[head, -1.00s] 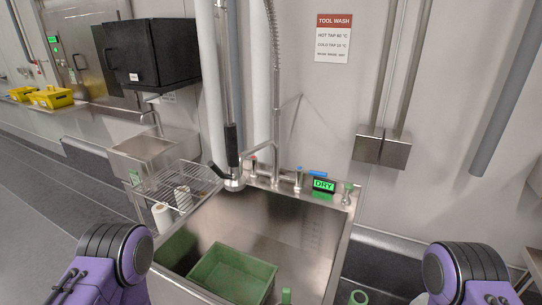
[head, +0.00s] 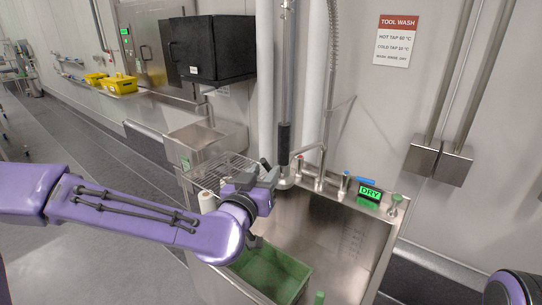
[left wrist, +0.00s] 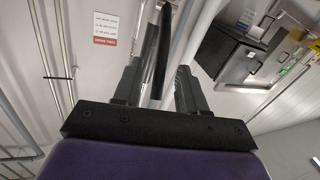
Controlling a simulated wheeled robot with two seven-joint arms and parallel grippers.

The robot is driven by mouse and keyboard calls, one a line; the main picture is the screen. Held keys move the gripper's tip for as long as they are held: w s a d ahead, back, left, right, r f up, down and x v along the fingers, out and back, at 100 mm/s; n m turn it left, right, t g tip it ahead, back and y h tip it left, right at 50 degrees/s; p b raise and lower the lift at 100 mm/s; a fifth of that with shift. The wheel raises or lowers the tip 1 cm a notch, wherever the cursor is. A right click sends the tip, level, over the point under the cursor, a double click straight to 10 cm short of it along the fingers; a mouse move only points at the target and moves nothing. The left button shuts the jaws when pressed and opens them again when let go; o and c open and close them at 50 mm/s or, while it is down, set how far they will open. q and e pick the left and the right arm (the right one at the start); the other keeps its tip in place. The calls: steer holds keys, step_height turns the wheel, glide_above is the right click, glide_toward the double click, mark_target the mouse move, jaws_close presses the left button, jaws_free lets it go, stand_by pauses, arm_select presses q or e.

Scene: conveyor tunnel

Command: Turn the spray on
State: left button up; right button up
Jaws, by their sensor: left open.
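The spray hangs at the back left of the steel sink, with a black grip (head: 284,143) on a vertical pipe, a metal head below it and a dark lever at its left. My left gripper (head: 268,183) is open, low and just left of the spray head in the head view. In the left wrist view a long dark bar, likely the spray's grip (left wrist: 164,40), shows between the open fingers. I cannot tell its depth or whether they touch. The display (head: 370,193) reads DRY in green. My right gripper is out of view.
The sink (head: 345,235) holds a green crate (head: 290,268). Taps with red, blue and green marks line its back rim. A wire rack (head: 222,168) lies left, partly behind my left arm. A black box (head: 212,48) is on the wall.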

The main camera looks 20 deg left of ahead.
mark_target(267, 170)
arm_select(q)
steer(key=w+p, duration=0.1)
steer(key=w, duration=0.4)
steer(key=shift+w+d+f, duration=0.1)
steer(key=shift+w+f, duration=0.05)
steer(key=shift+w, duration=0.1)
